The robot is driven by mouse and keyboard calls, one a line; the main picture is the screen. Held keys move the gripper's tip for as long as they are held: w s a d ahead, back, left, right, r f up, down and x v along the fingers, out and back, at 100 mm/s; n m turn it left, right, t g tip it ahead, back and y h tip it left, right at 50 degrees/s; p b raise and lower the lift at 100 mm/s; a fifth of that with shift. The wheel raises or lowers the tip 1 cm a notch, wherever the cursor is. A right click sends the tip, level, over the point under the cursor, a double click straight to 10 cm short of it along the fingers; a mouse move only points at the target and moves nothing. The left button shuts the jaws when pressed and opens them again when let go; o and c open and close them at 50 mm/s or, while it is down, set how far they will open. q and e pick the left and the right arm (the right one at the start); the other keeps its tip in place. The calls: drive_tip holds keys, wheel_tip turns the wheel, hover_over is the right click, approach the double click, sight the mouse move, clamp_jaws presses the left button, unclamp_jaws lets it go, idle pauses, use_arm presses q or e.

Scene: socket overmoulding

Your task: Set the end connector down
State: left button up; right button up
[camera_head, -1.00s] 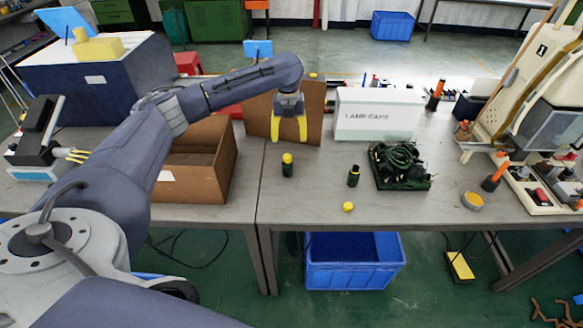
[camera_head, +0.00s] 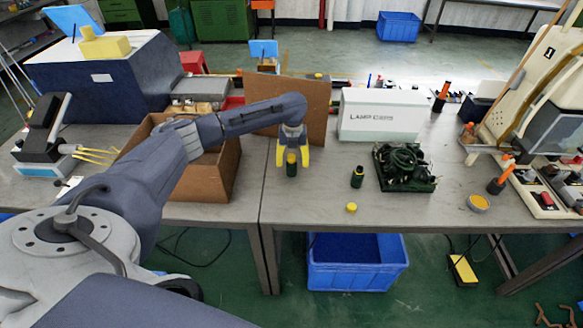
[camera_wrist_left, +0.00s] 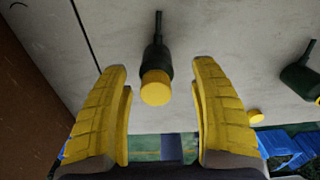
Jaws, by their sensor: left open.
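The end connector (camera_head: 291,168) is a dark green cylinder standing upright on the grey table, left of centre. In the left wrist view it shows with a yellow cap (camera_wrist_left: 156,88) and a thin dark stem or cable. My left gripper (camera_head: 292,154) has its yellow fingers open on either side of the connector's upper part. In the left wrist view a gap shows between the connector and each finger. My right gripper is not in view.
A second dark green connector (camera_head: 357,177) stands to the right, with a loose yellow cap (camera_head: 351,208) in front. A dark green cable bundle (camera_head: 405,167), white LAMP CAPS box (camera_head: 382,115) and open cardboard box (camera_head: 222,180) are nearby. The table's front edge is clear.

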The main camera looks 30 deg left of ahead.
sight(291, 170)
use_arm(q)
drive_tip(key=shift+a+f, duration=0.15)
drive_tip(key=shift+f, duration=1.2)
drive_tip(key=shift+a+f, duration=0.1)
drive_tip(key=shift+f, duration=1.25)
drive_tip(key=shift+c, duration=0.2)
clamp_jaws()
drive_tip(key=shift+r, duration=0.1)
